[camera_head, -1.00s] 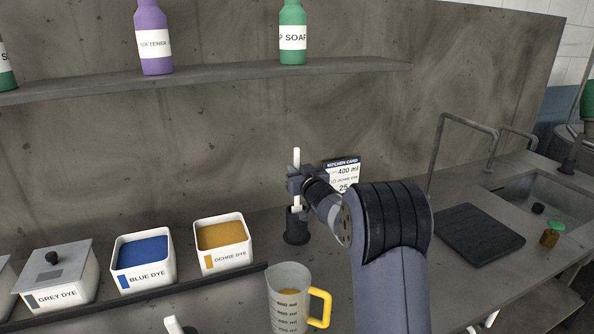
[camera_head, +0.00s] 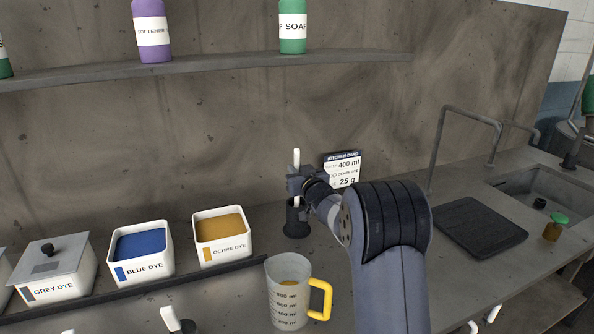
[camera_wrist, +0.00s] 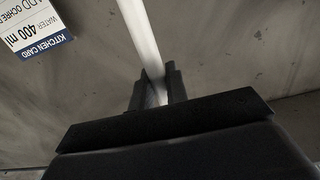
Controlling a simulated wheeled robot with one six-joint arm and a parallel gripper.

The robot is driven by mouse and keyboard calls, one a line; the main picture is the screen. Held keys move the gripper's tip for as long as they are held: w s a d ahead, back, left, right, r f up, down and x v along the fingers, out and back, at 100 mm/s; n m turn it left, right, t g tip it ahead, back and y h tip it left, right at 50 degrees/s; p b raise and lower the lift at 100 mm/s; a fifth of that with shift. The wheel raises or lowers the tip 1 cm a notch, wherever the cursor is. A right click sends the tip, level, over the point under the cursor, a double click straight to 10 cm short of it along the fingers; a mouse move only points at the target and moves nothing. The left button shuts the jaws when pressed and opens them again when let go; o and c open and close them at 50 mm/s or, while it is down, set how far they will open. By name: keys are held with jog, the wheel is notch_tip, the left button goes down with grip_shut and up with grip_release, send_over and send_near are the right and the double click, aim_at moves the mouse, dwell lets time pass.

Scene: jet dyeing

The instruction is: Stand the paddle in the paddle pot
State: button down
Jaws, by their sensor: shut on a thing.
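The paddle (camera_head: 296,157) is a slim white stick, held upright in my gripper (camera_head: 296,182). In the wrist view the white shaft of the paddle (camera_wrist: 143,38) runs between the two dark fingers of my gripper (camera_wrist: 156,88), which are shut on it. The paddle pot (camera_head: 296,221) is a small black cylinder standing on the worktop near the back wall, directly below my gripper. The paddle's lower part meets the pot's mouth. How deep it sits inside is hidden.
The kitchen card (camera_head: 343,169) stands just right of the pot. A measuring jug (camera_head: 283,307) with a yellow handle stands in front. The ochre dye tub (camera_head: 222,238) and blue dye tub (camera_head: 141,255) are to the left. A dark board (camera_head: 478,230) and sink lie right.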

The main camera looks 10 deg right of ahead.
jog(key=c, duration=1.3)
grip_release()
